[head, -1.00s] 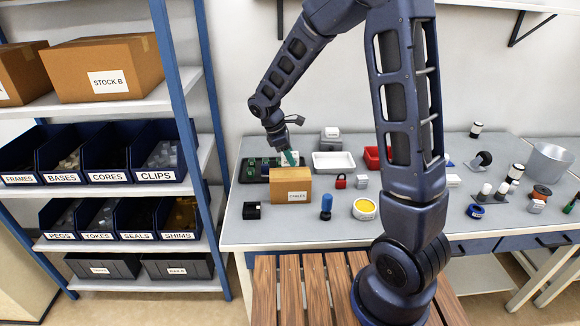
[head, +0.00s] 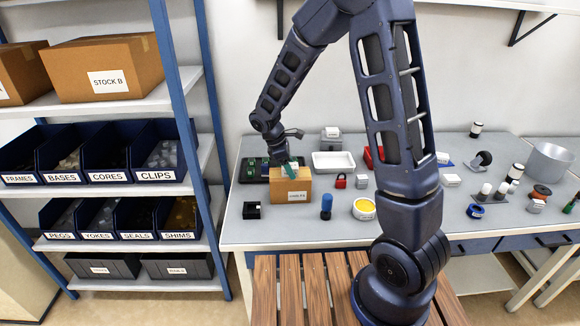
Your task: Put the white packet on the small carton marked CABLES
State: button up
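The small carton marked CABLES (head: 291,196) is a brown box standing near the front left of the table. My gripper (head: 290,168) points down at the carton's top, with teal parts showing at its end. Whether it touches the carton, and whether its fingers are open or shut on something, is too small to tell. I cannot make out the white packet for certain; it may be hidden at the gripper.
A dark tray with green boards (head: 252,170) lies behind the carton on the left. A white tray (head: 333,168) is behind it on the right. A black box (head: 251,210), blue-topped item (head: 326,205), red padlock (head: 341,181) and yellow-rimmed tin (head: 364,209) stand nearby.

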jog(key=v, duration=1.2)
jog(key=shift+r, duration=0.2)
jog(key=s+d+r+m+t+y, duration=0.1)
jog(key=s+d+r+m, duration=0.3)
jog(key=d, duration=0.4)
jog(key=s+d+r+m+y, duration=0.2)
jog(key=s+d+r+m, duration=0.2)
jog(key=d, duration=0.4)
jog(key=s+d+r+m+t+y, duration=0.1)
jog(key=s+d+r+m, duration=0.3)
jog(key=d, duration=0.3)
jog(key=s+d+m+t, duration=0.2)
jog(key=s+d+m, duration=0.3)
jog(key=s+m, duration=0.1)
jog(key=shift+s+d+r+t+y, duration=0.25)
jog(key=shift+s+d+t+y, duration=0.1)
jog(key=shift+s, duration=0.45)
jog(key=shift+o, duration=0.5)
